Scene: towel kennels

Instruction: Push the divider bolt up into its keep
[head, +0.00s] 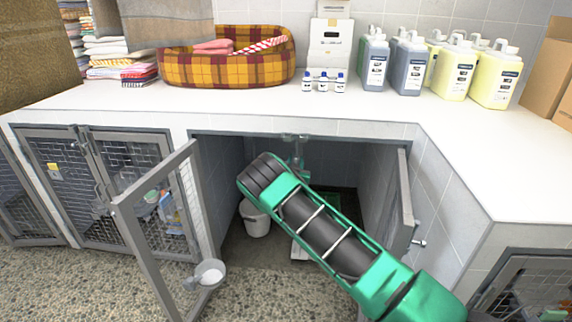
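Small metal fittings (294,138) sit at the top front edge of the middle kennel opening, near its centre. A small upright greyish part (299,161) shows just below them, partly behind my arm; I cannot tell whether it is the divider bolt, or whether it sits in a keep. My green and black arm crosses the opening from the lower right and hides much of the middle of the kennel.
A mesh door (158,196) stands open at the left with a metal bowl (209,272) on it. Another open door (402,205) stands at the right. A white bucket (255,217) is inside the kennel. The counter (230,101) above holds a plaid bed (228,70) and several jugs (455,70).

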